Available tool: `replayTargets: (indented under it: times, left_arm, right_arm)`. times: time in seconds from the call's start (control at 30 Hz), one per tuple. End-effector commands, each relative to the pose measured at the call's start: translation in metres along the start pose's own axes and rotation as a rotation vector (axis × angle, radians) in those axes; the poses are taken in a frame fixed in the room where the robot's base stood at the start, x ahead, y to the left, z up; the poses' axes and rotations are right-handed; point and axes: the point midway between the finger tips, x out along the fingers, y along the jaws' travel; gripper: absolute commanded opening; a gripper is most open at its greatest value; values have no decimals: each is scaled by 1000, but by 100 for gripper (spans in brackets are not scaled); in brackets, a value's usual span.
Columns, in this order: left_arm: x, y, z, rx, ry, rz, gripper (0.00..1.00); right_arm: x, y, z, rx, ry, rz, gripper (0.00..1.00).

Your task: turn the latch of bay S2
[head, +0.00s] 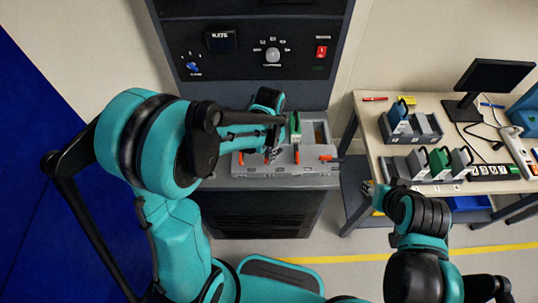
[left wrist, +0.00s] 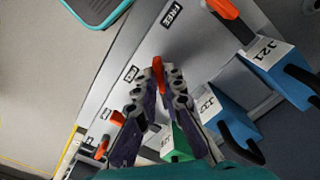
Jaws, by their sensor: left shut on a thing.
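The grey bay unit (head: 300,168) stands on the cabinet ledge with orange latch handles along its front. My left gripper (head: 271,155) is at this front, among the latches. In the left wrist view its fingers (left wrist: 160,88) are shut on an orange latch handle (left wrist: 158,70), which sticks out between the fingertips. I cannot read the bay number there, so I cannot tell that it is S2. Another orange latch (left wrist: 222,8) is at the top, and others (left wrist: 118,118) are at lower left. My right gripper (head: 374,193) is beside the table, its fingers too small to judge.
A green module (head: 295,127) stands in the unit; the wrist view also shows blue modules (left wrist: 272,74) close by. A control panel (head: 250,50) is above. The table (head: 369,123) at right holds racks of modules and a monitor (head: 494,76). Open floor lies in front.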

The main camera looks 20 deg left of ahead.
Motion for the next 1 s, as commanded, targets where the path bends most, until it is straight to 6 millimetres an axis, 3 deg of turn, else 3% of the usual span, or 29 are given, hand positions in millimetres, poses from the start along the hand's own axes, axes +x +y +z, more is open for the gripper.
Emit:
replayTargets:
  times: [0.6, 1.0]
  left_arm:
    - [0, 0, 0, -536, 1, 0, 0]
    - [0, 0, -1, -700, 1, 0, 0]
  right_arm:
    - [9, 0, 6, 0, 0, 0, 40]
    - [10, 0, 7, 0, 0, 0, 40]
